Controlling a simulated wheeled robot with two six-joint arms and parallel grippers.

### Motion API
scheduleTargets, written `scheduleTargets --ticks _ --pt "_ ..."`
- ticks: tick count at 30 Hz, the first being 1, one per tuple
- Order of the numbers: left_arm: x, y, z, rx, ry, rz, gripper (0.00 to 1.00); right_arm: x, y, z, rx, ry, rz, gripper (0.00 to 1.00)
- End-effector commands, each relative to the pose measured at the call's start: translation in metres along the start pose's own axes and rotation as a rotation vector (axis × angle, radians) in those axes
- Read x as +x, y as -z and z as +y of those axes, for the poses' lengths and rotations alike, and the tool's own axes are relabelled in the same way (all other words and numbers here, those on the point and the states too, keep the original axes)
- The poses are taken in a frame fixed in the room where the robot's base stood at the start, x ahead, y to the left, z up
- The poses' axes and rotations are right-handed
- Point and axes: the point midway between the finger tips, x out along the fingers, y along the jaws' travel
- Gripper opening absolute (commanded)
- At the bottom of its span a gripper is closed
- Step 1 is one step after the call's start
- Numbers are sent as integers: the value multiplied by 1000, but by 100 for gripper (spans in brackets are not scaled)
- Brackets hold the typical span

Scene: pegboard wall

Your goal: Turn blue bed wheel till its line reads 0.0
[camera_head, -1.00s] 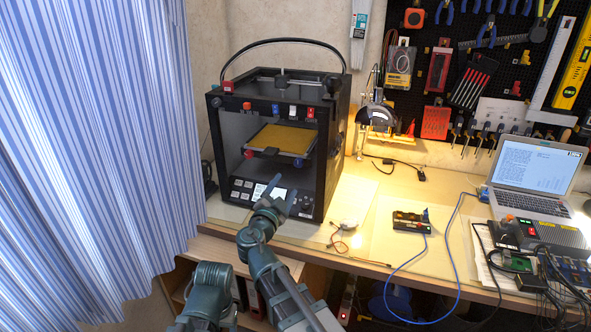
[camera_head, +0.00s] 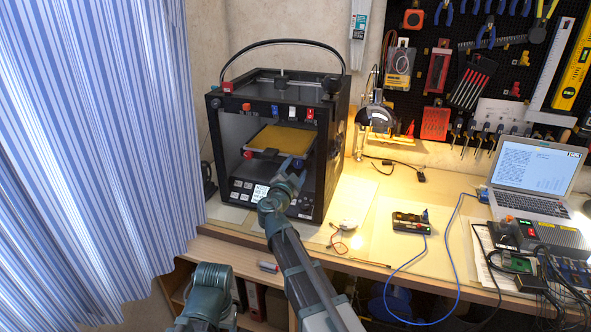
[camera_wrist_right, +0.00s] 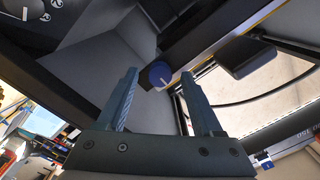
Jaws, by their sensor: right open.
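The blue bed wheel (camera_wrist_right: 158,74) shows in the right wrist view as a round knob with a short pale line on its face, under the bed's front edge. My right gripper (camera_wrist_right: 160,80) is open, with one finger on either side of the wheel in that view; I cannot tell whether they touch it. In the head view my right gripper (camera_head: 291,168) is at the front right of the printer's bed (camera_head: 282,138) and covers most of the wheel. The numbers by the line are not readable. My left gripper is out of view.
The black printer frame (camera_head: 323,150) surrounds the bed closely on the right. A red wheel (camera_head: 248,154) sits at the bed's front left. The control panel (camera_head: 243,190) lies below. A striped curtain (camera_head: 95,140) hangs at the left.

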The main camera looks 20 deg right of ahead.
Motion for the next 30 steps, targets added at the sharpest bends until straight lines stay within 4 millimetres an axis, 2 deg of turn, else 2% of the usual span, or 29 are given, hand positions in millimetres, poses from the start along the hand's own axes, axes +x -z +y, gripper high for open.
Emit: scheduleTargets --ticks 2,12,14,23,30 --pt "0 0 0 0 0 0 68 0 0 0 0 0 0 68" --pt "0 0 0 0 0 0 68 0 0 0 0 0 0 8" --pt "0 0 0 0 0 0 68 0 0 0 0 0 0 0" --pt "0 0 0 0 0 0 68 0 0 0 -19 -1 0 0" --pt "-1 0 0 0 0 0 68 0 0 0 -137 -4 -3 0"
